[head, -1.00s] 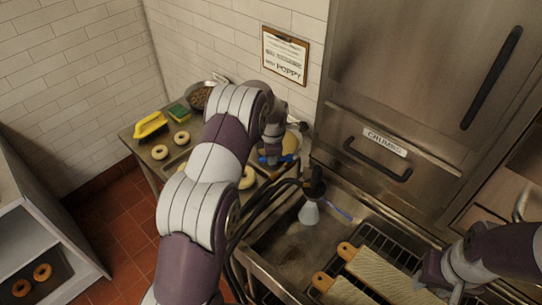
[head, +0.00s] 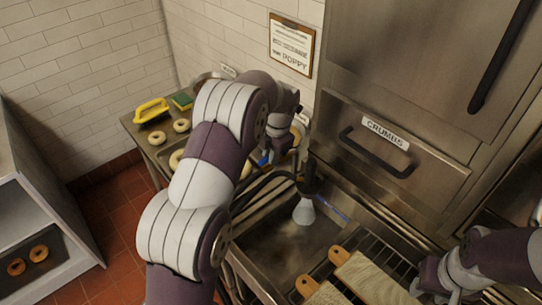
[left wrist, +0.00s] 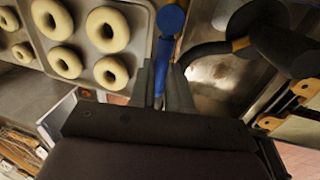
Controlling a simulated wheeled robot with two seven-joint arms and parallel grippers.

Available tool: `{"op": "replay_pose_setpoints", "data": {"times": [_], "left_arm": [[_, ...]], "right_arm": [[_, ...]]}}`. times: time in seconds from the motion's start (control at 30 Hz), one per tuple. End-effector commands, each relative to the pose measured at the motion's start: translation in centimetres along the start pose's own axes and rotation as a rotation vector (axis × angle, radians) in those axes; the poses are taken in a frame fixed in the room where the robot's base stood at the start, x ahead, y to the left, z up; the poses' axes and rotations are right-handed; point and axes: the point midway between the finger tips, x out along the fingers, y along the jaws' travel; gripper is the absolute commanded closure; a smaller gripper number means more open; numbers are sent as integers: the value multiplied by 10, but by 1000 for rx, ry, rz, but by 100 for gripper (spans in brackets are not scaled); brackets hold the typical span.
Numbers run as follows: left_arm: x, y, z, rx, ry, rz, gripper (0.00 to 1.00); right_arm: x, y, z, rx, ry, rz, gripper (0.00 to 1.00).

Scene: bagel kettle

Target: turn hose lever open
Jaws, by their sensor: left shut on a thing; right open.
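The blue hose lever (left wrist: 170,20) is at top centre in the left wrist view, with its blue shaft running down between my fingers. My left gripper (left wrist: 161,85) is shut on it. In the head view a small blue part of the lever (head: 264,159) shows beside my left wrist; my arm hides most of the rest. The black hose (head: 258,190) leads to a hanging spray head with a pale nozzle (head: 304,211) over the metal basin (head: 262,245). My right gripper (head: 422,280) is open at the lower right, near the wooden boards.
Wooden boards (head: 375,278) lie on a rack over the basin's right part. A tray of bagels (left wrist: 83,75) is left of the lever. A steel drawer unit (head: 385,150) stands behind the basin.

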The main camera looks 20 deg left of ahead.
Motion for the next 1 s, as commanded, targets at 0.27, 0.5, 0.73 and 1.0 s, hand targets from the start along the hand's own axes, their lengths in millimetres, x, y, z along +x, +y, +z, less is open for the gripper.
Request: {"op": "replay_pose_setpoints", "data": {"times": [0.27, 0.5, 0.73, 1.0], "left_arm": [[0, 0, 0, -37, 7, -1, 100], [0, 0, 0, -39, 8, -1, 100], [0, 0, 0, -38, 8, -1, 57], [-2, 0, 0, -37, 7, 0, 57]], "right_arm": [[4, 0, 0, 0, 0, 0, 57], [4, 0, 0, 0, 0, 0, 57], [4, 0, 0, 0, 0, 0, 57], [5, 0, 1, 0, 0, 0, 57]]}}
